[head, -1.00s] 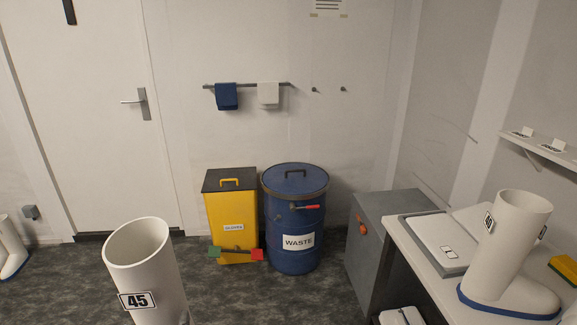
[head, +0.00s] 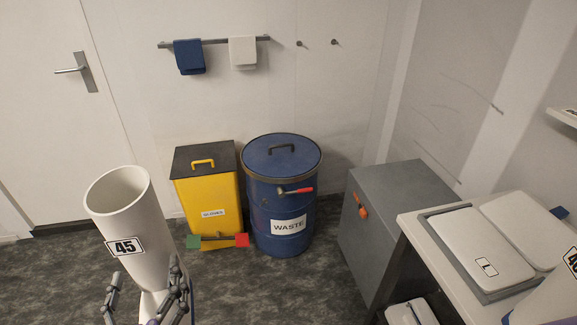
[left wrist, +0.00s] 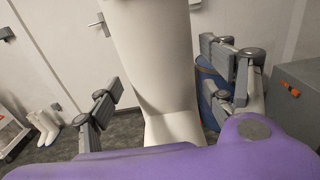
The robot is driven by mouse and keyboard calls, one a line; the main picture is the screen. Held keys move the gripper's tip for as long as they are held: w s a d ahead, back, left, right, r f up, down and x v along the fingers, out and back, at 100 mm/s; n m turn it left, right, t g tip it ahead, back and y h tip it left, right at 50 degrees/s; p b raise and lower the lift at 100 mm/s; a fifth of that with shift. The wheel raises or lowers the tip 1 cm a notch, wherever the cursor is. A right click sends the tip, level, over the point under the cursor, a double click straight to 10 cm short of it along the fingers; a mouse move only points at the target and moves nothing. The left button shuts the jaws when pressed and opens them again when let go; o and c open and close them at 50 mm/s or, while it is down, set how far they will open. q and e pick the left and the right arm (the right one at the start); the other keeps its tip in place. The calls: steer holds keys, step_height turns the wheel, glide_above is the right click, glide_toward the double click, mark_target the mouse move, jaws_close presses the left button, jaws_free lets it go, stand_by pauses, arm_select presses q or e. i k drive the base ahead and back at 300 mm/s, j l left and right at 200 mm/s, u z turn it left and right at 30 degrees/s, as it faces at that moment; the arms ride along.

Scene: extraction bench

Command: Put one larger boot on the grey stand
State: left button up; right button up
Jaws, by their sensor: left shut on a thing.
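A tall white boot (head: 145,240) with a "45" label stands upright at the lower left of the head view. My left gripper (head: 147,292) is shut on this boot, with fingers on both sides of it. Another white boot (head: 548,303) shows only in part at the right edge, by the bench. A grey cabinet (head: 400,190) with an orange handle stands left of the bench; I cannot tell whether it is the grey stand. My right gripper is out of view.
A yellow gloves bin (head: 208,190) and a blue waste drum (head: 283,185) stand against the back wall. The white bench (head: 425,232) at right carries a grey tray (head: 480,285) with white lids. Smaller-looking white boots (left wrist: 45,125) stand at left in the wrist view.

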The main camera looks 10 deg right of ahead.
mark_target(414, 207)
steer(key=i+z, duration=0.2)
steer(key=i, duration=0.25)
steer(key=i+j+z, duration=0.15)
steer(key=i, duration=0.35)
steer(key=i+j+z, duration=0.1)
steer(key=z, duration=0.35)
steer(key=i+j+z, duration=0.15)
steer(key=z, duration=0.3)
steer(key=i+j+z, duration=0.2)
steer(key=z, duration=0.25)
steer(key=j+z, duration=0.2)
steer(key=z, duration=0.25)
steer(key=i+j+z, duration=0.1)
steer(key=j+z, duration=0.2)
steer(key=z, duration=0.2)
steer(key=j+z, duration=0.25)
steer(key=z, duration=0.2)
steer(key=j+z, duration=0.35)
steer(key=i, duration=0.45)
